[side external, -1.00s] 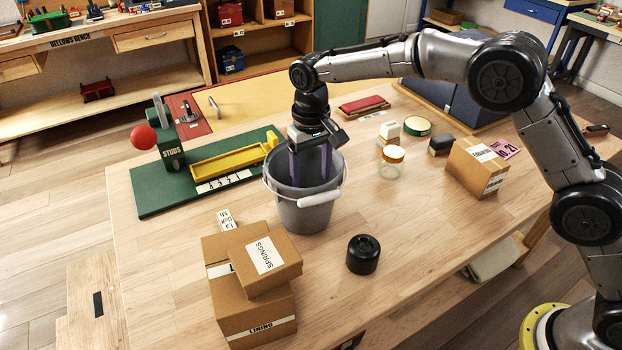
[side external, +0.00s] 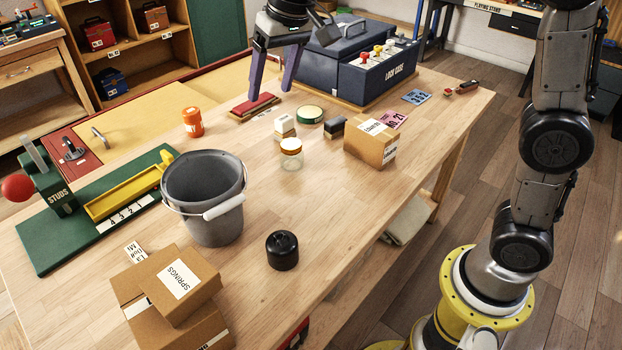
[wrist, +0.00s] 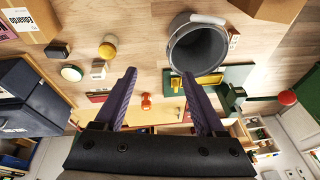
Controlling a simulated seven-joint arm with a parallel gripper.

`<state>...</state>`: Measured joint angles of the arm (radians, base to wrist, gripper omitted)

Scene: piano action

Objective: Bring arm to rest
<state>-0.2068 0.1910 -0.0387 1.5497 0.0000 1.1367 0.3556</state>
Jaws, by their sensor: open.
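My gripper (side external: 271,86) is raised above the back part of the bench, fingers pointing down and spread apart with nothing between them. In the wrist view its two purple fingers (wrist: 159,76) are also apart and empty. The grey bucket (side external: 212,205) stands upright on the bench, to the left of and nearer than my gripper, clear of it. In the wrist view the bucket (wrist: 197,47) looks dark and empty inside, though its bottom is hard to make out.
A navy lock case (side external: 345,65) stands behind the gripper on the right. Bare wood lies at the front right.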

